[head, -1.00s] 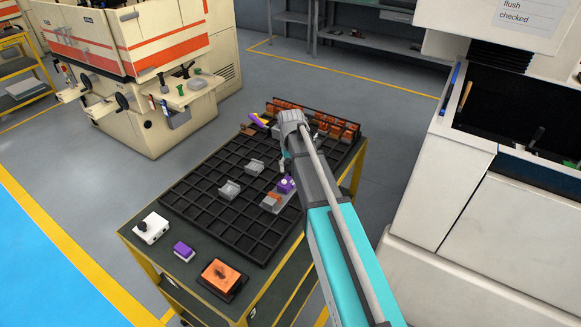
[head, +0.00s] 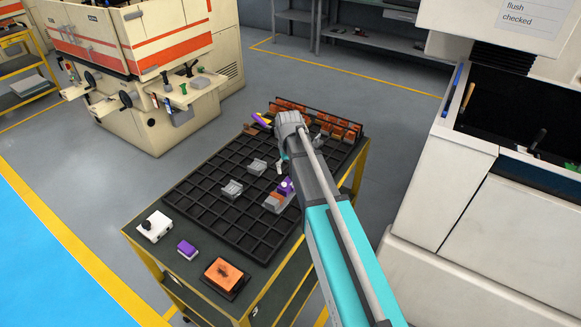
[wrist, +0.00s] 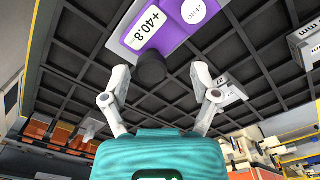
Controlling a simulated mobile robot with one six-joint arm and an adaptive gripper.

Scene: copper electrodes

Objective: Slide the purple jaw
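The purple jaw (head: 286,185) sits on a grey and orange piece (head: 273,202) on the black grid tray, left of my forearm in the head view. In the wrist view a purple body (wrist: 172,38) fills the top middle, with a "+40.8" display (wrist: 147,27), a round ZERO button (wrist: 194,11) and a dark round knob (wrist: 152,68). My gripper (wrist: 160,75) is open. Its two fingertips stand on either side of the knob, with gaps visible; I cannot tell the depth between them. In the head view my arm hides most of the gripper.
The black grid tray (head: 205,203) covers most of the table. Two grey holders (head: 232,189) (head: 257,167) sit in it, with orange pieces (head: 325,122) along the back. A white box (head: 154,226), a purple block (head: 187,249) and an orange block (head: 224,274) stand at the front.

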